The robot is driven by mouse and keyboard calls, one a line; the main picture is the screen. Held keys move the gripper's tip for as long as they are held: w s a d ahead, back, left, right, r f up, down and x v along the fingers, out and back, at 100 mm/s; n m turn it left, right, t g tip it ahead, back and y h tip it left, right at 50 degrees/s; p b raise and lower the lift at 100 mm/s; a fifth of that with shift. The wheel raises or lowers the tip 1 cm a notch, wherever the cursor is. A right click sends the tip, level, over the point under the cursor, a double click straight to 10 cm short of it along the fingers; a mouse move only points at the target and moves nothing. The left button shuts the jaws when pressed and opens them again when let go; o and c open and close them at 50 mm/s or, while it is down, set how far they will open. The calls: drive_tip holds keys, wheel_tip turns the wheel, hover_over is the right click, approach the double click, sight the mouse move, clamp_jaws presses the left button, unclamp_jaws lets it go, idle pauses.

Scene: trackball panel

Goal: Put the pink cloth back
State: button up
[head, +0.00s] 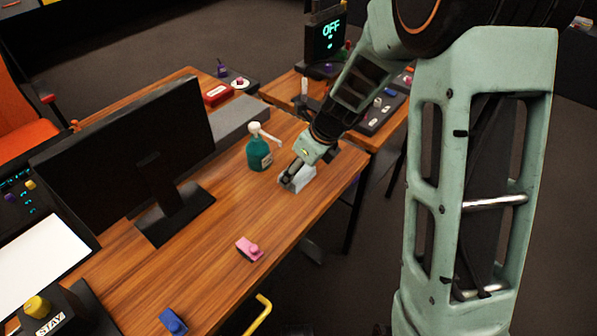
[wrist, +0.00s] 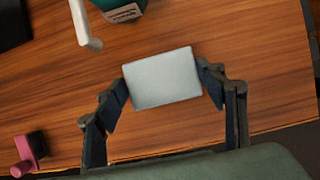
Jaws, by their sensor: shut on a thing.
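My gripper (head: 291,175) is low over the right part of the wooden desk, shut on a pale grey block (head: 303,180). In the wrist view the block (wrist: 163,78) sits between the two fingers (wrist: 165,84), one at each short end. I cannot tell whether it touches the desk. I see nothing pink that is clearly a cloth.
A teal pump bottle (head: 259,153) stands just left of my gripper, its white spout (wrist: 84,22) pointing towards it. A black monitor (head: 130,150) fills the desk's left. A blue piece (head: 173,321) lies at the front. Bare desk lies between the pink piece and my gripper.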

drive_tip(key=shift+f, duration=0.1)
drive_tip(key=o, duration=1)
drive_tip(key=shift+f, duration=0.1)
drive_tip(key=shift+d+r, duration=0.1)
drive_tip(key=shift+r, duration=0.35)
drive_tip(key=p+v, duration=0.3)
drive_tip(key=v, duration=0.8)
drive_tip(key=shift+s+r, duration=0.2)
